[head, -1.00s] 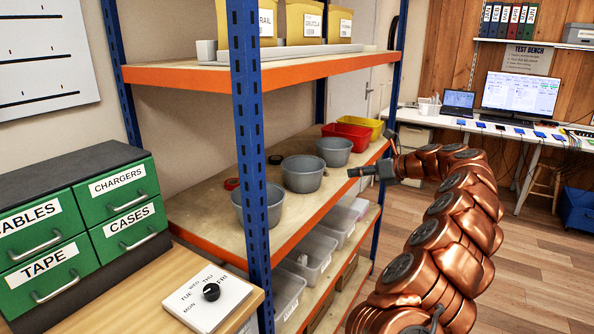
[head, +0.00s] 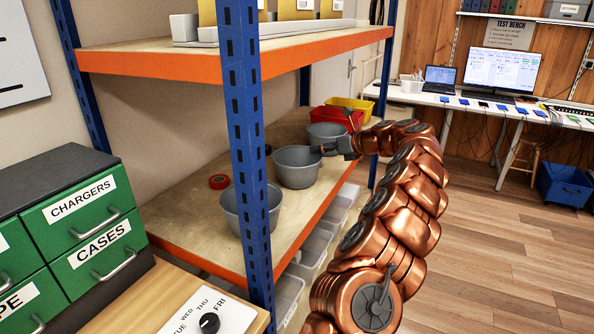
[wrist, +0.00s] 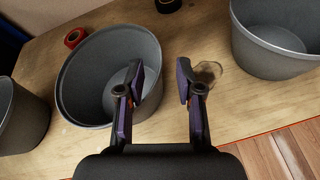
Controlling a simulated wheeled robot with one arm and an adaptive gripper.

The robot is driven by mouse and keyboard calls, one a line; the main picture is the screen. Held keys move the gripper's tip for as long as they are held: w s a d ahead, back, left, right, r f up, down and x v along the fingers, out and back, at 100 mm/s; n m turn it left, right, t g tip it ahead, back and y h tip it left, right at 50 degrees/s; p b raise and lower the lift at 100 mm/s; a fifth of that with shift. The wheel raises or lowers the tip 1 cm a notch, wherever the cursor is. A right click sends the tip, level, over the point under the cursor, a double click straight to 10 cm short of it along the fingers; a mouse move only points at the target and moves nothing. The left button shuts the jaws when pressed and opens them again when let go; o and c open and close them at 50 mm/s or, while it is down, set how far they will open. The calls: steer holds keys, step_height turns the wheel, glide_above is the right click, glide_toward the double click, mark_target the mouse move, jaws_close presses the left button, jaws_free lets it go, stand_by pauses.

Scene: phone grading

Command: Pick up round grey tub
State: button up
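Three round grey tubs stand in a row on the wooden shelf: a near one (head: 250,212), a middle one (head: 297,170) and a far one (head: 327,131). My gripper (head: 324,149) is at the right rim of the middle tub. In the wrist view the fingers (wrist: 160,75) are open and apart, on either side of that tub's right wall (wrist: 150,105). The left finger is over the tub's inside, the right one outside. The tub looks empty. The other tubs show at the left (wrist: 18,120) and right (wrist: 275,55) edges.
A red tape roll (head: 218,182) lies behind the tubs. A red bin (head: 333,115) and a yellow bin (head: 352,104) stand at the shelf's far end. A blue upright (head: 245,130) and the upper shelf (head: 240,68) frame the space.

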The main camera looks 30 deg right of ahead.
steer(key=x, duration=0.3)
steer(key=shift+w+a+f, duration=0.15)
steer(key=shift+w+a, duration=0.05)
steer(key=shift+w, duration=0.05)
steer(key=shift+c, duration=0.2)
jaws_close()
